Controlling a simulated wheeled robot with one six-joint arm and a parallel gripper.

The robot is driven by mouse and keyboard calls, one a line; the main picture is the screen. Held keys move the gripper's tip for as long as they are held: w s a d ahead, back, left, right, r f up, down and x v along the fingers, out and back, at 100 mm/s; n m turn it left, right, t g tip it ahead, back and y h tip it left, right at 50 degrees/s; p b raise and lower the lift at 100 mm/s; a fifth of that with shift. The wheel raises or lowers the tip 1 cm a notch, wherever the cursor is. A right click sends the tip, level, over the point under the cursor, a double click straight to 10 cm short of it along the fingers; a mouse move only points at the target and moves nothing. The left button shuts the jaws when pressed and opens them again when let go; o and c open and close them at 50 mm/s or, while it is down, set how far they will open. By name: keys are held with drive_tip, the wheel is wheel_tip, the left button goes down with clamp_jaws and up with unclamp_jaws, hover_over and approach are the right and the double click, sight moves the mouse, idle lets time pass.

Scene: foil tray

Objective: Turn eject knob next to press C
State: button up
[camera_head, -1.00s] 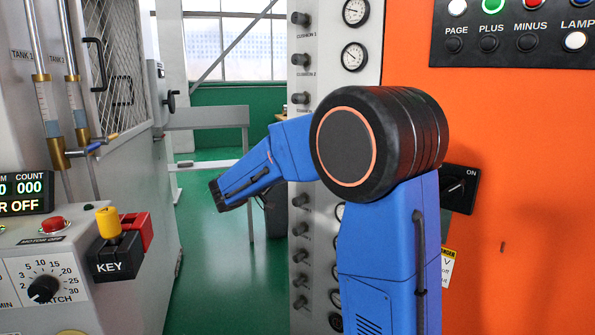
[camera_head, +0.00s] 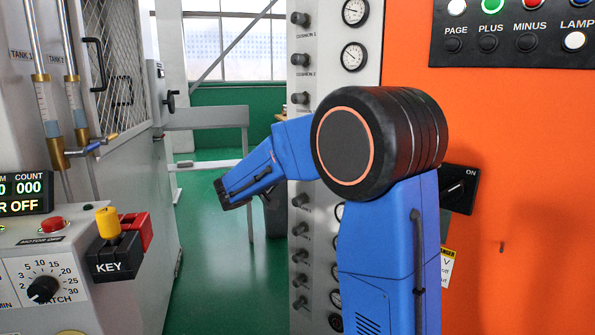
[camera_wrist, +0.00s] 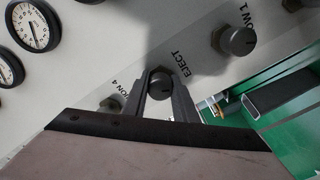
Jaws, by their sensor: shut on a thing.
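The eject knob (camera_wrist: 160,84) is a small dark round knob on a pale panel in the wrist view, beside the printed word EJECT. My gripper (camera_wrist: 161,80) is shut on it, with one dark finger at each side of the knob. The fingers partly cover the knob's sides, and its turn angle is hard to read. In the head view my blue arm stands in front of the pale knob panel (camera_head: 303,60). I cannot make out the gripper or the eject knob there. No press C label is readable.
In the wrist view, a larger knob (camera_wrist: 238,40) marked "OW 1" sits right of EJECT, and another knob (camera_wrist: 112,103) lies left near "ION 4". Gauges (camera_wrist: 33,26) are at upper left. A grey rail (camera_wrist: 282,95) is at right. An orange cabinet (camera_head: 520,180) stands right in the head view.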

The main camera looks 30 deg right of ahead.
drive_tip(key=shift+n, duration=2.6)
drive_tip(key=o, duration=1)
drive_tip(key=shift+o, duration=0.2)
drive_tip(key=v, duration=1.2)
drive_tip(key=shift+f, duration=0.1)
